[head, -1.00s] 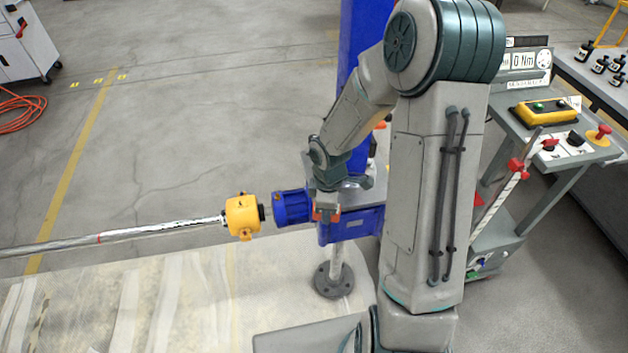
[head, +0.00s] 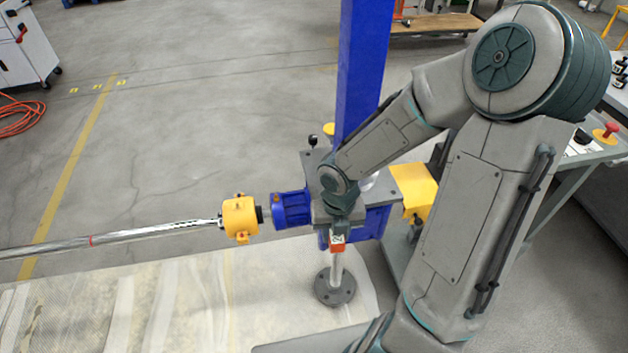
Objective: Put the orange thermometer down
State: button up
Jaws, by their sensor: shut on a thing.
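The small orange thermometer (head: 337,247) with a pale face shows at the end of my arm in the head view. My gripper (head: 340,229) points down and is shut on it; the fingers are small and partly hidden by my wrist. The thermometer appears in front of the blue screw jack housing (head: 368,222), over the upper end of its vertical screw (head: 336,268). I cannot tell whether it touches the housing.
A blue motor (head: 291,209) and a yellow coupling (head: 240,218) join a long shiny shaft (head: 130,235) at left. A blue column (head: 362,65) rises behind. A yellow box (head: 413,190) stands right of the jack. The pale front surface (head: 190,300) has clear room.

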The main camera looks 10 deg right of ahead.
jog(key=shift+n, duration=0.6)
jog(key=p, duration=0.1)
send_over(319, 195)
jog(key=shift+s, duration=0.2)
jog(key=shift+w, duration=0.15)
jog(key=shift+f, duration=0.2)
jog(key=shift+f+p, duration=0.4)
jog(key=shift+f, duration=1.2)
jog(key=shift+f, duration=0.15)
jog(key=o, duration=1.1)
jog(key=shift+c, duration=0.2)
